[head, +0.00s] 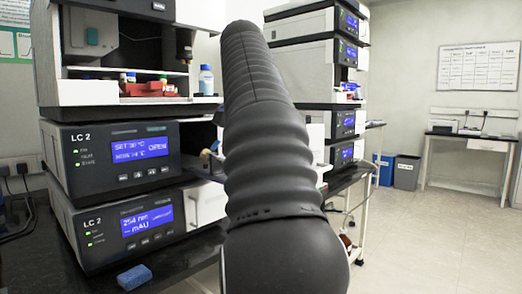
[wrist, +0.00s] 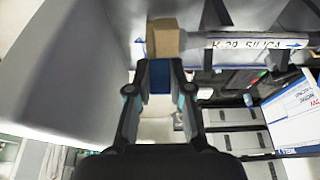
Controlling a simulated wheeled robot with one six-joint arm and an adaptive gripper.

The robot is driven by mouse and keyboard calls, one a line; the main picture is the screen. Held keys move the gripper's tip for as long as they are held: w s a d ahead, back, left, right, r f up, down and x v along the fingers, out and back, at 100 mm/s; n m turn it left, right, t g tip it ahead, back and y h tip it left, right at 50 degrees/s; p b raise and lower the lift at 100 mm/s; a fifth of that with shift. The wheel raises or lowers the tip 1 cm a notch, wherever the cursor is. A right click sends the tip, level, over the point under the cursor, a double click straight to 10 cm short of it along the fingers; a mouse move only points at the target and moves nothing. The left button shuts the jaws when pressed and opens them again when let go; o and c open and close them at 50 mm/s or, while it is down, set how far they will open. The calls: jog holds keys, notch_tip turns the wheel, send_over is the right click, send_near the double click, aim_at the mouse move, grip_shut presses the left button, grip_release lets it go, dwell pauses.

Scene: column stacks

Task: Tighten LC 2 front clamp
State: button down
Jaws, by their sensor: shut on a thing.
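The LC 2 stack (head: 140,157) stands at left in the head view; its upper screen reads OPEN. A small brass-coloured part (head: 205,157) shows at its right side, partly behind my arm. In the wrist view a column (wrist: 255,42) labelled "K-29 SILICA", with a blue arrow pointing right, runs across the top. A tan block (wrist: 165,37) sits at its left end, probably the front clamp's knob. My gripper (wrist: 163,63) has its fingertips at the block's near edge and is shut on it. The grip contact is partly hidden. My arm hides the gripper in the head view.
A blue sponge-like block (head: 134,277) lies on the black bench. Bottles and a red tray (head: 150,89) stand in the upper module. A second stack (head: 335,60) stands behind my arm. Floor at right is clear, with two bins (head: 406,172) by the wall.

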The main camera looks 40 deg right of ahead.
jog(key=shift+d+f+y, duration=0.1)
jog(key=shift+d+y, duration=0.1)
jog(key=shift+y, duration=0.2)
dwell(0.3)
jog(key=c, duration=1)
grip_release()
jog(key=shift+c, duration=0.2)
